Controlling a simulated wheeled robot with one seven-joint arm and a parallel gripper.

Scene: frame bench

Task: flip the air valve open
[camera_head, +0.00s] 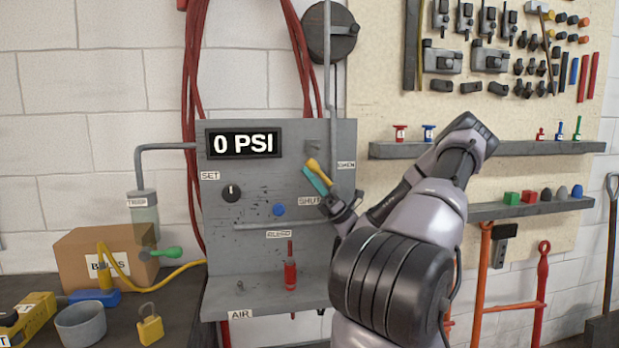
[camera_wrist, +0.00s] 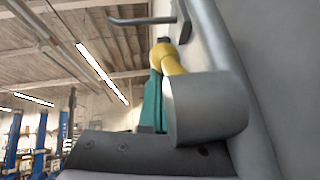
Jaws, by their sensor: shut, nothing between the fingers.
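The air valve has a yellow lever (camera_head: 314,164) on the right part of the grey panel. It slants up and to the left, above the SHUT label (camera_head: 309,200) and left of the OPEN label (camera_head: 346,165). In the wrist view the lever (camera_wrist: 172,60) has a rounded yellow end and meets a grey cylindrical hub (camera_wrist: 207,107). My gripper (camera_head: 316,180) is shut and empty, with its teal fingers just below and left of the lever. In the wrist view the fingers (camera_wrist: 152,104) are close beside the lever; I cannot tell whether they touch. My arm hides part of the panel's right side.
The display (camera_head: 244,143) reads 0 PSI. A black knob (camera_head: 231,193), a blue button (camera_head: 279,210) and a red-handled tool (camera_head: 290,272) are on or by the panel. A grey hook-like bar (camera_wrist: 142,20) is above the lever. Shelves (camera_head: 490,149) are at right.

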